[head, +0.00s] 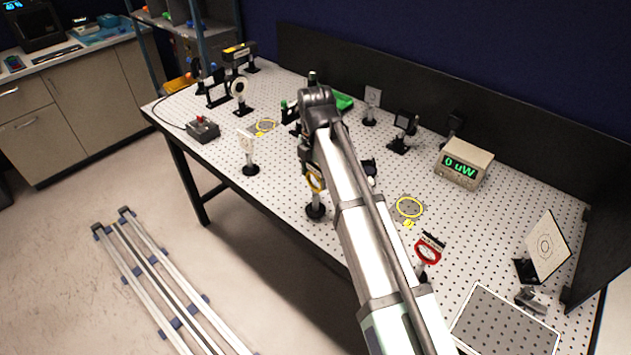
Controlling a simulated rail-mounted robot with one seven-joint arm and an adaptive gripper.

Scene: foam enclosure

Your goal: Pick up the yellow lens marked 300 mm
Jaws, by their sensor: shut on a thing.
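A yellow-rimmed lens (315,182) stands upright on a post with a round black base, just left of my arm at the table's front edge. My gripper (309,168) hangs from the wrist at the top of this lens and is shut on it. My own arm partly hides the fingers and the lens. The 300 mm marking is too small to read. I cannot tell whether the base touches the table.
Flat yellow rings lie at the left (265,127) and right (409,208). A red-rimmed lens (428,252) stands right of my arm, a white holder (248,150) to the left. A power meter (465,163) and square screen (547,245) stand further right.

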